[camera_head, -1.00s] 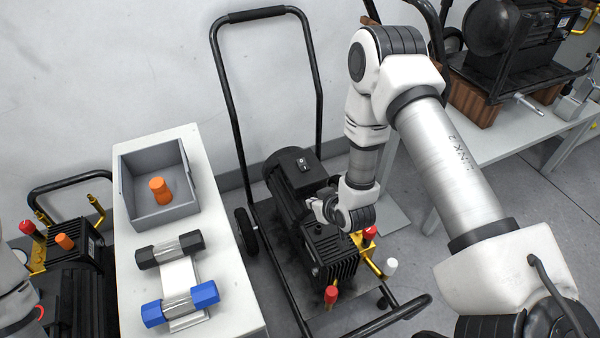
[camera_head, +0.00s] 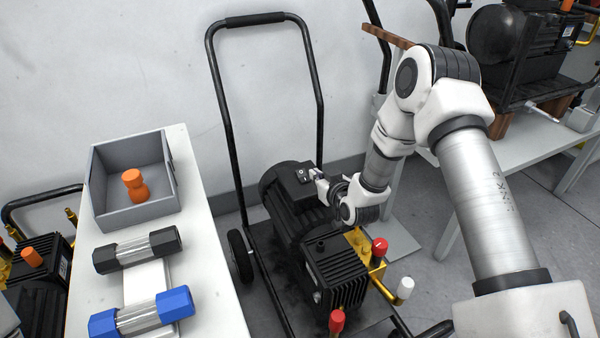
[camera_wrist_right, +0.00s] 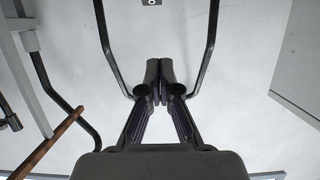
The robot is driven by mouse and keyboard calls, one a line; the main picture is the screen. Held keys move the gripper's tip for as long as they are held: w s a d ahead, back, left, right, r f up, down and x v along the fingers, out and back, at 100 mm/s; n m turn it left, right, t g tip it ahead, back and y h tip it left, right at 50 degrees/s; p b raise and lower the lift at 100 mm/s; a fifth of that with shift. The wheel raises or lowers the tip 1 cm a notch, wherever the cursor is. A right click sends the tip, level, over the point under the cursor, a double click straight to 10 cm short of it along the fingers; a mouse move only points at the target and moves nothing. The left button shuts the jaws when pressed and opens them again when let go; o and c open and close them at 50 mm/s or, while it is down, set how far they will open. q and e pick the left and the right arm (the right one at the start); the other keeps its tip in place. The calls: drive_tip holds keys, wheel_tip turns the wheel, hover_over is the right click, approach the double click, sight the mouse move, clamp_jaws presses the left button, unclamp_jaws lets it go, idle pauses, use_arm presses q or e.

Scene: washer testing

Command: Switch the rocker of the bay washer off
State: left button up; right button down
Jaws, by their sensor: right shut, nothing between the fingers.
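The bay washer (camera_head: 290,205) is a black motor and pump unit on a wheeled black frame with a tall handle. Its rocker (camera_head: 302,175) is a small dark switch with white marks on top of the motor. It also shows at the top edge of the right wrist view (camera_wrist_right: 151,2), where a white ring mark is visible. My right gripper (camera_head: 318,178) is shut and empty, its tips just right of the rocker; I cannot tell whether they touch. The closed fingertips (camera_wrist_right: 158,68) point up the wrist view, below the rocker. My left gripper is out of view.
A white table (camera_head: 215,290) on the left holds a grey bin (camera_head: 150,215) with an orange piece and two dumbbell-like cylinders. Red-capped and white-capped brass fittings (camera_head: 379,250) stand at the washer's front right. Another machine sits on the right bench (camera_head: 530,130).

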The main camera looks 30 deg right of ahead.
drive_tip(key=b, duration=0.3)
hover_over(300, 177)
drive_tip(key=s, duration=0.2)
wheel_tip(300, 177, down, 4)
drive_tip(key=shift+a+r, duration=0.15)
drive_tip(key=shift+r, duration=0.1)
drive_tip(key=shift+w+f+b, duration=0.3)
drive_tip(key=shift+f+b, duration=0.05)
drive_tip(key=shift+f, duration=0.3)
drive_tip(key=shift+w+f+b, duration=0.3)
drive_tip(key=shift+f+b, duration=0.05)
drive_tip(key=shift+f, duration=0.25)
drive_tip(key=shift+w+f, duration=0.3)
drive_tip(key=shift+f, duration=0.05)
drive_tip(key=shift+r, duration=0.1)
drive_tip(key=shift+w+g+p, duration=0.15)
drive_tip(key=shift+g+p, duration=0.15)
drive_tip(key=shift+p, duration=0.2)
drive_tip(key=shift+f, duration=0.3)
